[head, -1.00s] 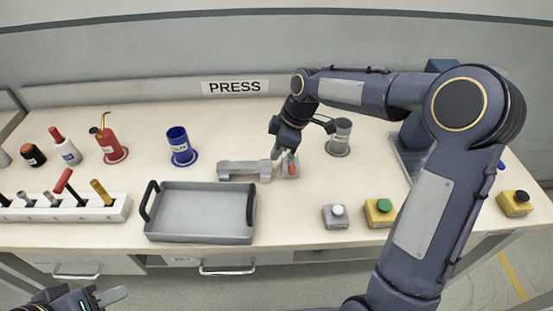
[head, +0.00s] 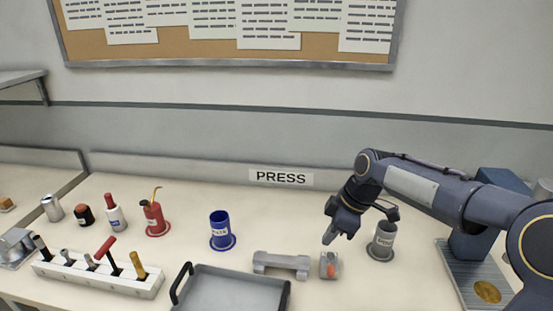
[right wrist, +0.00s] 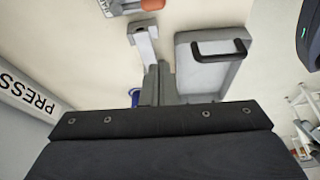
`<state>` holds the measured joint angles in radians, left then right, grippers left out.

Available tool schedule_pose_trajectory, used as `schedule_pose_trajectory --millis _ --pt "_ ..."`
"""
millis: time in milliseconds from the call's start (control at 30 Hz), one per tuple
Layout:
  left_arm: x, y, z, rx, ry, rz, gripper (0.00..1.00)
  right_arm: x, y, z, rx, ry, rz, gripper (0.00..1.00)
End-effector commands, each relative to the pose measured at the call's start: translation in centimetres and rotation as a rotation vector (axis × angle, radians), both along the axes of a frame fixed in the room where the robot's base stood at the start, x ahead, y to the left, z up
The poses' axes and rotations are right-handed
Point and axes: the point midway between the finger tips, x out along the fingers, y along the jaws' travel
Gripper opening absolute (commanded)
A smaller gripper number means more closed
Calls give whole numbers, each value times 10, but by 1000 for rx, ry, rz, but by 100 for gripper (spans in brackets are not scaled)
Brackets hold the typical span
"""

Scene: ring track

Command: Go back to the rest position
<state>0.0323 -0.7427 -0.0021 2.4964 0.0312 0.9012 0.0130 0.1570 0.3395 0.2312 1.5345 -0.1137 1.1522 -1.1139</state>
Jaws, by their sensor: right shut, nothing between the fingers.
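My right gripper (head: 328,238) is shut and empty. In the head view it hangs above the bench, over the small grey holder with a red-orange part (head: 330,267). In the right wrist view its closed fingers (right wrist: 158,84) point over the bench, with the grey bracket (right wrist: 144,38) and tray beyond them. The red-orange part also shows at the top of that view (right wrist: 152,4). My right arm reaches in from the right. My left gripper is not visible in the head view; a dark edge at the right of the wrist view cannot be identified.
A grey tray (head: 235,289) with black handles lies at the front.

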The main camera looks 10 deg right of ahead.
Motion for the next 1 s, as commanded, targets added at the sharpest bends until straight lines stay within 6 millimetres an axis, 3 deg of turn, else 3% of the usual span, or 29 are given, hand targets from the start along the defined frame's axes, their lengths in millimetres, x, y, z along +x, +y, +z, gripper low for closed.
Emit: schedule_pose_trajectory --millis 167,300,500,600,800,1000 --pt "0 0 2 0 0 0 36 -47 -8 25 6 -1 -199 0" --pt "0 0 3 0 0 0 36 -113 -15 38 60 9 -497 0" --pt "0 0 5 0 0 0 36 -201 -14 25 218 46 -918 0" --pt "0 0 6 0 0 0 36 -231 -9 12 302 71 -1074 0" --pt "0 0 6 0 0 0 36 -258 0 -6 402 112 -1232 0" --pt "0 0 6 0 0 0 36 -261 1 -9 413 120 -1251 0"
